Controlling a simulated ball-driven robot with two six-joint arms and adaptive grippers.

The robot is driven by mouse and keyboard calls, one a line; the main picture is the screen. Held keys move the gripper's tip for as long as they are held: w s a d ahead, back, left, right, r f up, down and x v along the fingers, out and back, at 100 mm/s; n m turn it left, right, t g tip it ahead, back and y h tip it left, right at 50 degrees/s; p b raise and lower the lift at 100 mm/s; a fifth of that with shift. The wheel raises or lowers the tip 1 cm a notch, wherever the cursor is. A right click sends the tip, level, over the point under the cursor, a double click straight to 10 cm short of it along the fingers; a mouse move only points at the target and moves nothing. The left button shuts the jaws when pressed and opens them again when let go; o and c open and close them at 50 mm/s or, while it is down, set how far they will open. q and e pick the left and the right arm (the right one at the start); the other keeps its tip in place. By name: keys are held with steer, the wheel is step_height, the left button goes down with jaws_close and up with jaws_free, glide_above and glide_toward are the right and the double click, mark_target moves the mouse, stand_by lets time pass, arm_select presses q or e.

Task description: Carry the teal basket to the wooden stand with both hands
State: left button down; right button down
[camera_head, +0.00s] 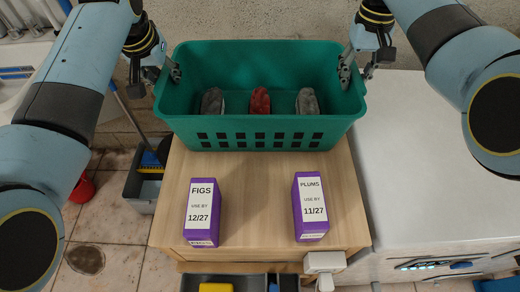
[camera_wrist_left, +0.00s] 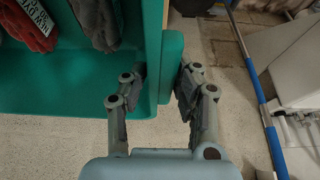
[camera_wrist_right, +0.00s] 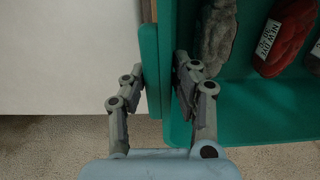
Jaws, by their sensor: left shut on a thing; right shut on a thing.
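The teal basket (camera_head: 260,132) is over the back part of the wooden stand (camera_head: 255,190) in the head view; whether it touches the top I cannot tell. Inside it lie two grey items (camera_head: 212,102) (camera_head: 307,102) with a red item (camera_head: 260,101) between them. My left gripper (camera_head: 174,72) is shut on the basket's left end wall, one finger inside and one outside, as the left wrist view (camera_wrist_left: 158,85) shows. My right gripper (camera_head: 346,72) is shut on the right end wall the same way, seen in the right wrist view (camera_wrist_right: 160,82).
Two purple boxes stand on the front of the stand, FIGS (camera_head: 202,212) at left and PLUMS (camera_head: 311,207) at right. A white surface (camera_head: 430,170) lies right of the stand. A grey bucket (camera_head: 143,185) and red bucket (camera_head: 82,188) are on the floor at left.

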arm_select(q)
steer(key=c, duration=1)
jaws_free()
steer(key=shift+f, duration=0.1)
arm_select(e)
steer(key=c, duration=1)
jaws_free()
steer(key=shift+r, duration=0.1)
arm_select(q)
steer(key=v, duration=1.2)
arm_select(e)
step_height(320, 180, up, 12)
steer(key=shift+f, duration=0.15)
